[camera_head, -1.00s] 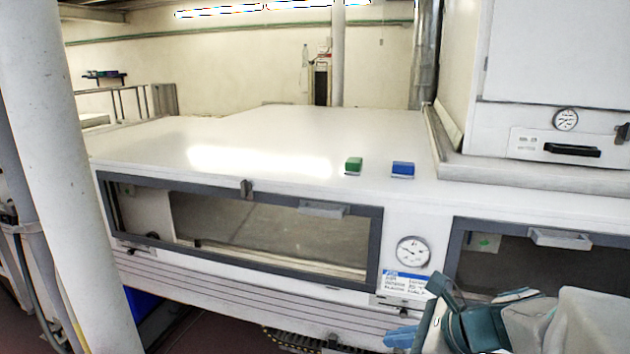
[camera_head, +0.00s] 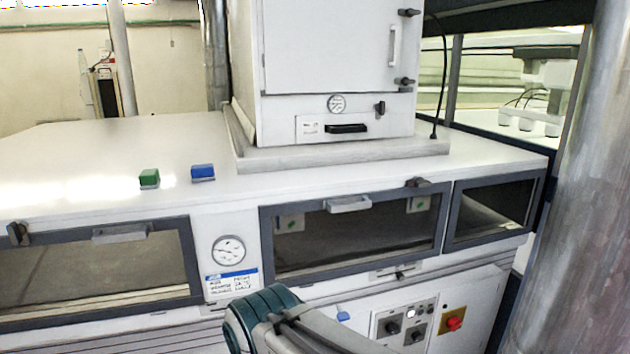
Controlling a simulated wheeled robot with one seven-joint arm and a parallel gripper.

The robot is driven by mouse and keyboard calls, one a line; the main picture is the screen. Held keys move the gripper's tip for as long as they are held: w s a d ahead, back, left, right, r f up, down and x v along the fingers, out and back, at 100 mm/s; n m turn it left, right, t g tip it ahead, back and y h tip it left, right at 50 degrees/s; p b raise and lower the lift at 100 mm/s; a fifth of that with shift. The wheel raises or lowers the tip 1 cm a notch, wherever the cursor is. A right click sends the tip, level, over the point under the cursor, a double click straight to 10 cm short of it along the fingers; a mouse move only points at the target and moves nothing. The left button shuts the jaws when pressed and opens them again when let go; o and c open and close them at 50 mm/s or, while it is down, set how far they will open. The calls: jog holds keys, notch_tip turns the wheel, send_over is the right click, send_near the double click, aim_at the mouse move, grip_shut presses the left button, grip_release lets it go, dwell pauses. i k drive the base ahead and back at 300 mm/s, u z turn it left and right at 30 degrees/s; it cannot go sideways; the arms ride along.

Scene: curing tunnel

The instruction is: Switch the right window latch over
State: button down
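The right window (camera_head: 350,238) is a dark pane in a grey frame on the front of the white tunnel, with a pale handle (camera_head: 348,204) at its top edge. A dark latch (camera_head: 418,183) sits on the top edge of this frame, towards its right end. Its exact setting is too small to tell. My arm's teal and white links show at the bottom middle, below the window and well apart from the latch. A small blue piece beyond my arm may be part of my gripper. The fingers cannot be made out.
A left window (camera_head: 90,270) has its own dark latch (camera_head: 17,233). A gauge (camera_head: 228,250) is between the windows. Green (camera_head: 149,178) and blue (camera_head: 203,172) blocks lie on top. A white cabinet (camera_head: 335,75) stands behind. A red knob (camera_head: 454,322) is lower right; a thick column (camera_head: 575,190) stands at right.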

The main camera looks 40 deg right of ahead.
aim_at(419, 182)
jog(key=z, duration=1.7)
